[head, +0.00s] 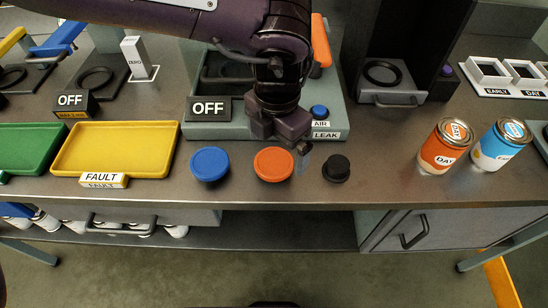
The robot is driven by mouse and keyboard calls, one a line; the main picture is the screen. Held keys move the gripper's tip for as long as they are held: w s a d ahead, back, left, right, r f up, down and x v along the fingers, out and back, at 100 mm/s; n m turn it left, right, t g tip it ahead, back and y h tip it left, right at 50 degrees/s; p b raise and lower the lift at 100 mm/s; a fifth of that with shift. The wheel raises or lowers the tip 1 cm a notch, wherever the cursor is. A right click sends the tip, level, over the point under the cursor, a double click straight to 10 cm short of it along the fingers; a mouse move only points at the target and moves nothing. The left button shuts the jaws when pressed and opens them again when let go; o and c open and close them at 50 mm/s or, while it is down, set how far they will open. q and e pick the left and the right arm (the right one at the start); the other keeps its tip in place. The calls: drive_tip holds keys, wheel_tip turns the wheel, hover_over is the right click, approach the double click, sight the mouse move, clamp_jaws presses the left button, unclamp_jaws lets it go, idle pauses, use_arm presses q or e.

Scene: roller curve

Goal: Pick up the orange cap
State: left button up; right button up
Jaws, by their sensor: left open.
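The orange cap (273,164) lies flat near the front edge of the grey bench, in the middle of the head view. A blue cap (210,164) is to its left and a smaller black cap (336,168) to its right. My left gripper (302,152) points down just behind and to the right of the orange cap. It is open and empty; its fingertips are small and partly dark. I cannot tell whether a finger touches the orange cap. My right gripper is not in view.
A yellow tray (115,149) marked FAULT and a green tray (25,148) stand left. A machine base (208,131) with an OFF sign is behind the caps. An orange can (447,147) and a blue can (501,146) stand right. The bench between black cap and cans is clear.

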sight(276, 160)
use_arm(q)
wheel_tip(276, 160, down, 3)
drive_tip(key=shift+w+r, duration=0.1)
drive_tip(key=shift+r, duration=0.1)
drive_tip(key=shift+f, duration=0.25)
drive_tip(key=c, duration=1)
drive_tip(key=shift+c, duration=0.2)
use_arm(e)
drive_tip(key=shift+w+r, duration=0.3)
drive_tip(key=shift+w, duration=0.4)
use_arm(q)
drive_tip(key=shift+r, duration=0.1)
